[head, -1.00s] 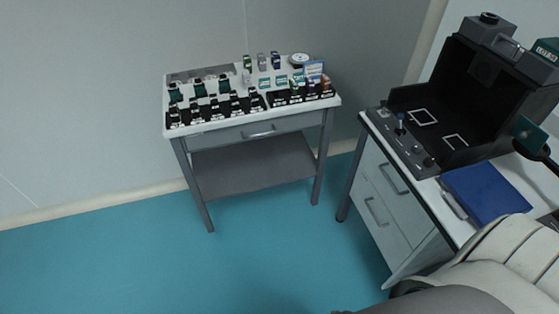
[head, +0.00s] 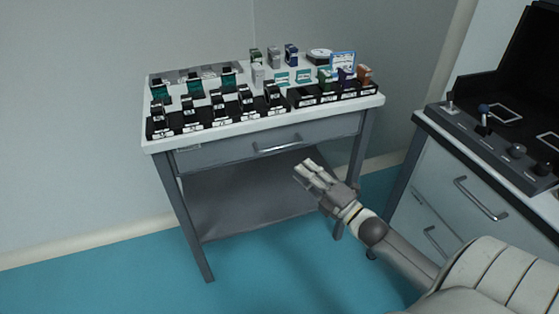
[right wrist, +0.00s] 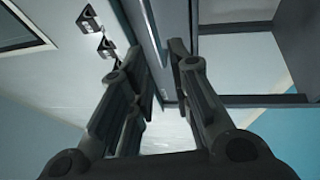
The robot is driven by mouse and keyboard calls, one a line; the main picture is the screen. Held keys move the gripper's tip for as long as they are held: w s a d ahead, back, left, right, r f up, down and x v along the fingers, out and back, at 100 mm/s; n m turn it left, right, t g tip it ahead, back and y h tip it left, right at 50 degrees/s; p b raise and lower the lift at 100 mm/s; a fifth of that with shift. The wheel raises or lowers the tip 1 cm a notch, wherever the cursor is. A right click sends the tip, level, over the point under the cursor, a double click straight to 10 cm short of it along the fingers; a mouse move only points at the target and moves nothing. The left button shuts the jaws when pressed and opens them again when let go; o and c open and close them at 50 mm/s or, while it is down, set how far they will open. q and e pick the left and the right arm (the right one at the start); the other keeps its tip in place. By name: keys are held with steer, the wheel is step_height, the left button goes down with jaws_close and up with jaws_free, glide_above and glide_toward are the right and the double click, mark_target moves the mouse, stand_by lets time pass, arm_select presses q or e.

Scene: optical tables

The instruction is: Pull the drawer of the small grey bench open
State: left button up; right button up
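The small grey bench (head: 225,155) stands against the wall in the head view. Its drawer is shut, with the front flush under the white top. A metal bar handle (head: 277,146) sits right of the middle of the drawer front. My right gripper (head: 305,170) is just below and in front of the handle, apart from it in the head view. In the right wrist view its two fingers (right wrist: 169,48) are spread with a gap between them, pointing at the bench front. I cannot tell whether the handle lies in that gap. My left gripper is not in view.
Several small black holders (head: 193,119) and small boxes (head: 274,57) stand on the bench top. A lower shelf (head: 235,198) lies under the drawer. A grey cabinet with drawers (head: 455,190) stands close on the right. Teal floor (head: 110,285) is clear in front.

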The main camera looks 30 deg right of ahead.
mark_target(279, 148)
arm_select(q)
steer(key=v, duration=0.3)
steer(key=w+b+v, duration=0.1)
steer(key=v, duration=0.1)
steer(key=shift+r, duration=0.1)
arm_select(e)
steer(key=x, duration=1.1)
steer(key=shift+a+r, duration=0.1)
steer(key=shift+r, duration=0.15)
steer(key=shift+c, duration=0.2)
jaws_close()
